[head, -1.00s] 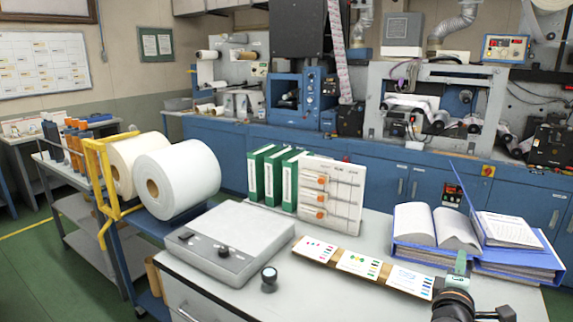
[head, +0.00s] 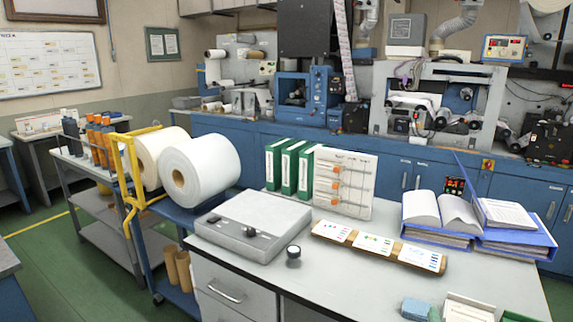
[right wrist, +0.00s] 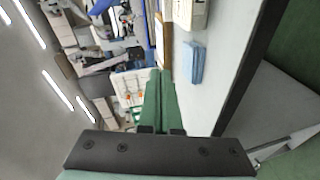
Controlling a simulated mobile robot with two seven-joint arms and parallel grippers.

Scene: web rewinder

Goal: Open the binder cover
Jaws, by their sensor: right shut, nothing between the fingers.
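The blue binder (head: 520,241) lies open on the grey worktop at the right of the head view. Curved white pages (head: 440,210) lie on its left half, and a printed sheet (head: 505,214) lies on the right. A thin blue panel (head: 466,176) rises steeply from its middle, tilted to the left. My right gripper (head: 434,314) barely shows at the bottom edge of the head view, apart from the binder and nearer to me. In the right wrist view its green fingers (right wrist: 160,85) are together with nothing between them. My left gripper is out of view.
The worktop between is clear.

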